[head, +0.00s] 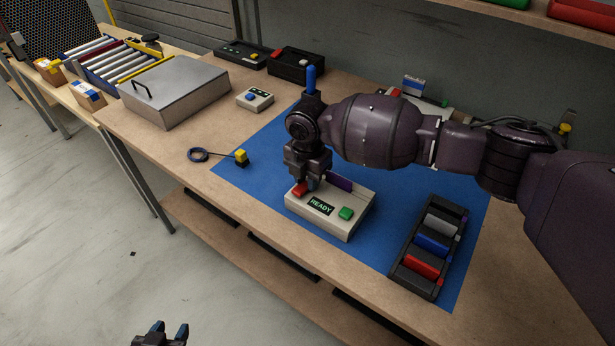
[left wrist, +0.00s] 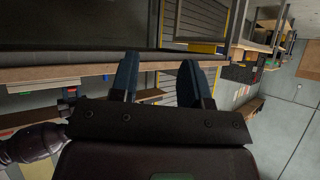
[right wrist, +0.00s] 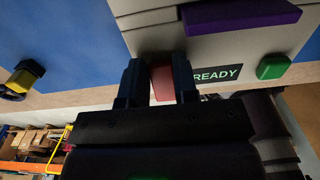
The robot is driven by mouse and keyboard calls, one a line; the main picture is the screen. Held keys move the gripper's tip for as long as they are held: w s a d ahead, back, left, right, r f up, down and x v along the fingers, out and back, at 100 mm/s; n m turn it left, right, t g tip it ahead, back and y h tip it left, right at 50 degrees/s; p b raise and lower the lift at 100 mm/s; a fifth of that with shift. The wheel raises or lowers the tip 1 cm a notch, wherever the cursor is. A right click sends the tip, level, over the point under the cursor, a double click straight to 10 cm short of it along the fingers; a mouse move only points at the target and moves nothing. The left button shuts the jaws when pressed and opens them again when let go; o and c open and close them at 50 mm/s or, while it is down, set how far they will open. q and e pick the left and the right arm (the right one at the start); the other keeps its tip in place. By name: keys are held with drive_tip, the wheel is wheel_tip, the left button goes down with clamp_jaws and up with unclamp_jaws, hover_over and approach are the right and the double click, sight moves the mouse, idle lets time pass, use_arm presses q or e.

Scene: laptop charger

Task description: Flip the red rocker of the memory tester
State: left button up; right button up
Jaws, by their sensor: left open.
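The memory tester (head: 330,222) is a pale box on the blue mat, with a lit READY display (head: 320,207), a green button (head: 345,213) and a purple stick (head: 340,182) at its back. Its red rocker (head: 299,190) is at the left end. My right gripper (head: 308,182) points down right over the rocker. In the right wrist view the red rocker (right wrist: 162,82) shows between the two fingers of my right gripper (right wrist: 158,82); whether they grip it I cannot tell. My left gripper (head: 162,332) is open and empty, low at the bottom edge, away from the bench.
A black rack (head: 400,268) with grey, blue and red sticks stands right of the tester. A yellow-ended cable (head: 241,158) lies to the left. A metal case (head: 175,92) and a small grey box (head: 255,99) stand further back. The mat's front left is clear.

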drive_tip(key=shift+c, duration=1.4)
drive_tip(key=t+p, duration=0.1)
drive_tip(key=r+t+h+p, duration=0.1)
drive_tip(key=p, duration=0.1)
drive_tip(key=shift+s+a+h, duration=0.2)
drive_tip(key=shift+s+h, duration=0.05)
drive_tip(key=shift+h, duration=0.05)
drive_tip(key=shift+s+r+t+p, duration=0.1)
drive_tip(key=shift+t+p, duration=0.2)
drive_tip(key=shift+t, duration=0.1)
drive_tip(key=shift+a+t+h+p, duration=0.1)
drive_tip(key=shift+t+h+p, duration=0.4)
drive_tip(key=shift+h, duration=0.1)
drive_tip(key=shift+s+f, duration=0.1)
drive_tip(key=shift+f, duration=0.1)
use_arm(q)
drive_tip(key=r, duration=0.1)
drive_tip(key=s+r, duration=0.1)
drive_tip(key=r, duration=0.1)
drive_tip(key=shift+s+a, duration=0.25)
drive_tip(key=shift+a, duration=0.05)
use_arm(e)
drive_tip(key=shift+f, duration=0.1)
